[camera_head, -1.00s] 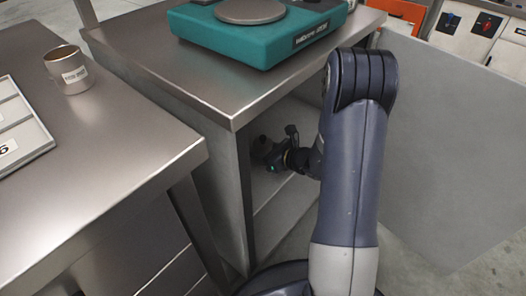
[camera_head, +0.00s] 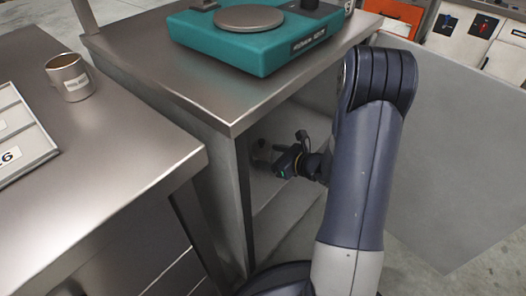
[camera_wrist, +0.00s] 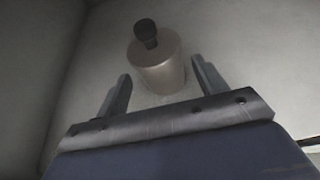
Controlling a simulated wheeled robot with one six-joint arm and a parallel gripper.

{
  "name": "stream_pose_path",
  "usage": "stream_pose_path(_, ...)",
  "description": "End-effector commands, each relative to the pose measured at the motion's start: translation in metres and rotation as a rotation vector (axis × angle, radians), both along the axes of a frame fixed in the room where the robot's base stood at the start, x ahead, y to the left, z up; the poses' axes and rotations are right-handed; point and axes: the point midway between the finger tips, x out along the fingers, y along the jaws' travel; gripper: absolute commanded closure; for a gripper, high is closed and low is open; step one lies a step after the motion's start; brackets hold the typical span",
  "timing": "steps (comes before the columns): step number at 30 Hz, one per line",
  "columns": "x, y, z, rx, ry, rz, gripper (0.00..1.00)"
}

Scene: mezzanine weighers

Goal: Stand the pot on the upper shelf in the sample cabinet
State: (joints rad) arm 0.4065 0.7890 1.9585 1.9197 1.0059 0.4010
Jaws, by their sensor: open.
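The pot (camera_wrist: 165,72), pale with a dark knob, stands in the cabinet and appears upright on the upper shelf (camera_head: 284,196). In the head view the pot (camera_head: 258,150) is small, dim and partly hidden. My gripper (camera_head: 276,161) is in the cabinet opening, to the right of the pot. In the wrist view its two fingers are spread and empty, with the pot just beyond the fingertips, between their lines. The sample cabinet (camera_head: 232,118) is a steel unit with its grey door (camera_head: 455,150) swung open to the right.
A teal scale (camera_head: 235,45) sits on the cabinet top. A metal mug (camera_head: 70,78) and a pale tray (camera_head: 30,150) rest on the left bench (camera_head: 110,165). The cabinet's side wall and top edge are close to my gripper. Orange and white units stand at the back right.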

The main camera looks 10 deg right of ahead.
Motion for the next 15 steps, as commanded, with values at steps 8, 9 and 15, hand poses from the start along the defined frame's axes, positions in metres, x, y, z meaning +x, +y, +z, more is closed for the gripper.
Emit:
stream_pose_path(8, -0.041, -0.031, 0.024, 0.001, 0.001, -0.005, 0.33)
stream_pose_path(9, -0.045, -0.034, 0.025, 0.001, 0.000, -0.004, 0.33)
stream_pose_path(15, -0.057, -0.041, 0.030, 0.000, -0.001, -0.001, 0.33)
